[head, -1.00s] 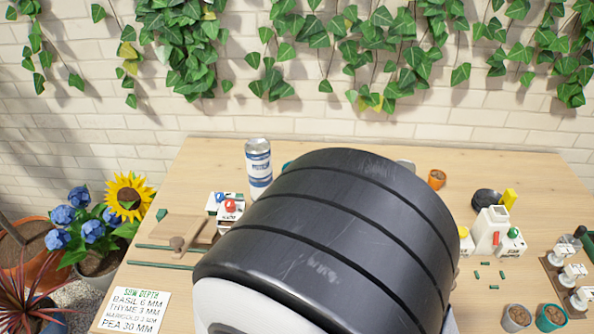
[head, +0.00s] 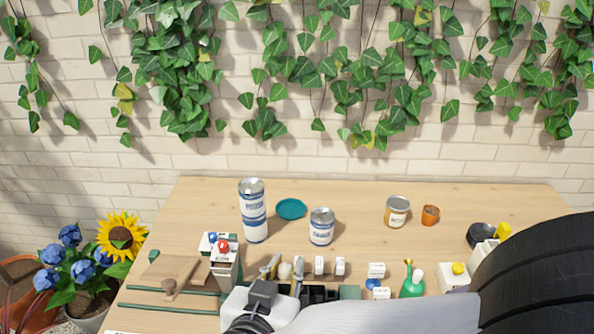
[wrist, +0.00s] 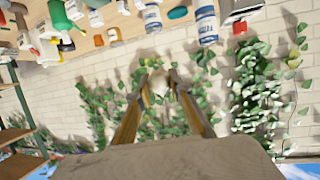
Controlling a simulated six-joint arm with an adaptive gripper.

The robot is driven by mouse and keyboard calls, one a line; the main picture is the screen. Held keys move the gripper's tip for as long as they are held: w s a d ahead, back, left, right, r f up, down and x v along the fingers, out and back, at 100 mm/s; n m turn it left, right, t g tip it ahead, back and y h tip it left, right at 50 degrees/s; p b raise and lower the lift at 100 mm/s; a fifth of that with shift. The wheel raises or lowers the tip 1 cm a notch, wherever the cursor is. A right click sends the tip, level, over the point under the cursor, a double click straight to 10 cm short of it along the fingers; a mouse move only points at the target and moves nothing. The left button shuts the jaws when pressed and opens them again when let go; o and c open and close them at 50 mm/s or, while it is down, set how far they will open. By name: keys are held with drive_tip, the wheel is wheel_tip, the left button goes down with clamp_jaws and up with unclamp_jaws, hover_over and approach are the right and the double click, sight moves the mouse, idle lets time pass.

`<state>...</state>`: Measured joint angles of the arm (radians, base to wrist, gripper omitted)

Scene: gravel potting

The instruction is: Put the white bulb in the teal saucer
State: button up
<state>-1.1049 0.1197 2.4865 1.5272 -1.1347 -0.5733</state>
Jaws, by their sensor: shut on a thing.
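The white bulb (head: 284,271) is held between the fingertips of my gripper (head: 285,268), which is shut on it at the near middle of the table. In the wrist view the pale bulb (wrist: 160,82) shows between the two tan fingers of my gripper (wrist: 161,88). The teal saucer (head: 291,208) lies flat and looks empty at the back of the table, beyond my gripper. It also shows at the top of the wrist view (wrist: 177,13), apart from the bulb.
A tall blue-and-white can (head: 254,212) stands left of the saucer and a shorter can (head: 321,227) stands close on its right. An open tin (head: 397,211) and an orange pot (head: 430,215) are farther right. A green bottle (head: 412,286) and small blocks crowd the front.

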drive_tip(key=w+a+h, duration=0.1)
drive_tip(key=w+a, duration=0.2)
drive_tip(key=w, duration=0.8)
drive_tip(key=w+a, duration=0.3)
drive_tip(key=w, duration=0.8)
drive_tip(key=w+d+m, duration=0.1)
drive_tip(key=w+d, duration=0.2)
drive_tip(key=w, duration=0.7)
drive_tip(key=w+d, duration=0.4)
drive_tip(key=w, duration=0.7)
drive_tip(key=shift+f, duration=2.45)
wheel_tip(320, 180, down, 14)
drive_tip(key=shift+f, duration=0.1)
